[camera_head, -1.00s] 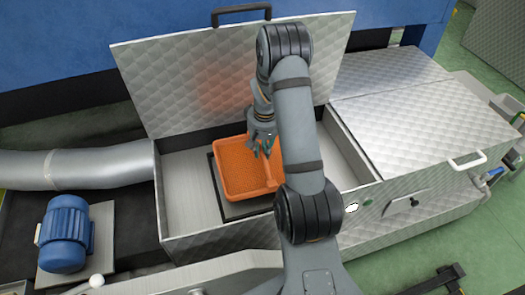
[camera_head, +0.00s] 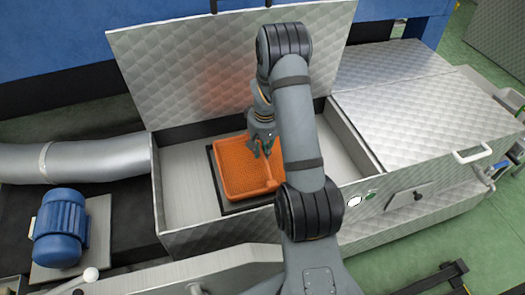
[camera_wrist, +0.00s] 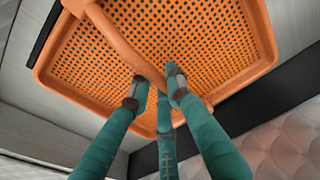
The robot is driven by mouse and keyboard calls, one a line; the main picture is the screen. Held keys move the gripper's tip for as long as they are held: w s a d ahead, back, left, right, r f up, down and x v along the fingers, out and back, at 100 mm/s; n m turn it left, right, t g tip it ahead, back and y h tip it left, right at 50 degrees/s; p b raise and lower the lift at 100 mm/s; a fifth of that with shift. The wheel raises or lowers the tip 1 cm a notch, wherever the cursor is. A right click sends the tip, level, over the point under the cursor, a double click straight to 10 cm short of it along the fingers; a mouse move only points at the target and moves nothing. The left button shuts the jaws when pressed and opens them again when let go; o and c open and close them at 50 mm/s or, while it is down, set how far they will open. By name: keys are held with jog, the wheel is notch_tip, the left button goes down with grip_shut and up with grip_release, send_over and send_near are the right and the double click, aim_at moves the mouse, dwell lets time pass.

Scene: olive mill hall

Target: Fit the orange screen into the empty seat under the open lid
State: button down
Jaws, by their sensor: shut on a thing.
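The orange screen (camera_head: 243,168) is a perforated tray with a raised rim and a bar across its middle. It is inside the open metal box, over the dark seat frame (camera_head: 233,209), which shows along its left and front edges. My gripper (camera_head: 261,151) is shut on the screen's bar; in the wrist view its green fingers (camera_wrist: 160,92) close around the bar (camera_wrist: 135,50). The open lid (camera_head: 222,75) stands up behind the box. Whether the screen is down in the seat or just above it I cannot tell; my arm hides its right side.
The box's front wall (camera_head: 200,240) and right wall (camera_head: 355,150) surround the screen, with bare floor on either side. A closed metal cover (camera_head: 425,115) is at right. A blue motor (camera_head: 61,228) and a silver pipe (camera_head: 80,162) are at left.

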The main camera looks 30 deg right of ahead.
jog(key=shift+f+b, duration=1.45)
jog(key=shift+f, duration=0.1)
jog(key=c, duration=1.5)
grip_release()
jog(key=shift+c, duration=0.2)
jog(key=r, duration=0.4)
jog(key=s+r, duration=0.1)
jog(key=r, duration=0.7)
jog(key=shift+s+a, duration=0.15)
jog(key=shift+s, duration=0.1)
jog(key=shift+f, duration=0.1)
